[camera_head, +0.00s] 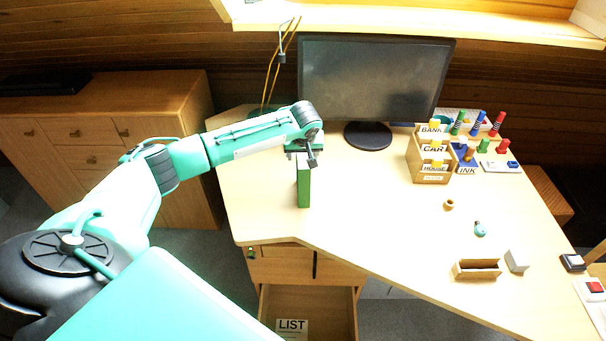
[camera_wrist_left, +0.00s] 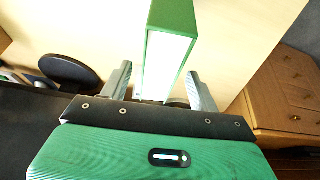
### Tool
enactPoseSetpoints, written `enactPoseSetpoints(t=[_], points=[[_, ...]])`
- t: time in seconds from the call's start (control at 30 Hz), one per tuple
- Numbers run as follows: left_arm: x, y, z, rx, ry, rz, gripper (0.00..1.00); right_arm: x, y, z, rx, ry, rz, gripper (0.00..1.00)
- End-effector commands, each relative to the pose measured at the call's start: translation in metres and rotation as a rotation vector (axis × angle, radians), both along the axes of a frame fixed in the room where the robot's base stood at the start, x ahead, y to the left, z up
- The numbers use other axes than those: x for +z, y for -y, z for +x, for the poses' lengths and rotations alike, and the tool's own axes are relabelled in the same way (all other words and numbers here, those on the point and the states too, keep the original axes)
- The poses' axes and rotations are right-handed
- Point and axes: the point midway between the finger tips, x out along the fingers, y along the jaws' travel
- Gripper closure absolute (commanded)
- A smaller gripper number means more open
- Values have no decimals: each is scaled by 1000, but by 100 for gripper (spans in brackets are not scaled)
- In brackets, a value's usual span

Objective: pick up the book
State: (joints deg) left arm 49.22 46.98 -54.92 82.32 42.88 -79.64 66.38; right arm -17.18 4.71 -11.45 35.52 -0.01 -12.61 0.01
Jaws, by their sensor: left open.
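A green book (camera_head: 303,182) stands upright on the desk near its left front side. It also shows in the left wrist view (camera_wrist_left: 171,22), with its green cover edge and pale pages between my fingers. My left gripper (camera_head: 308,157) is above and at the far end of the book in the head view. In the wrist view my left gripper (camera_wrist_left: 158,90) is open, with one finger on each side of the book and a gap at each side. My right gripper is not in view.
A monitor (camera_head: 372,80) stands at the back of the desk (camera_head: 375,210). A card organizer (camera_head: 430,160), stamps and small items are at the right. A wooden tray (camera_head: 477,269) lies at front right. An open drawer (camera_head: 308,310) with a LIST paper is below. The desk's middle is clear.

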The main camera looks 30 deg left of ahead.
Motion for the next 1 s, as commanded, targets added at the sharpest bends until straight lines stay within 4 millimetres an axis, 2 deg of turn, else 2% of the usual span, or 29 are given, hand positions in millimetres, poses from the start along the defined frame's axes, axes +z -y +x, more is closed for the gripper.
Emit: enactPoseSetpoints(t=[0.07,0.2,0.3,1.0], points=[[-9,-1,3,1,-2,1,38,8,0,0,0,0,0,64],[-24,-5,8,1,-1,0,38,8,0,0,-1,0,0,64],[-29,-6,9,0,0,0,38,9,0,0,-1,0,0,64],[-33,-6,9,0,0,0,38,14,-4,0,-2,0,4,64]])
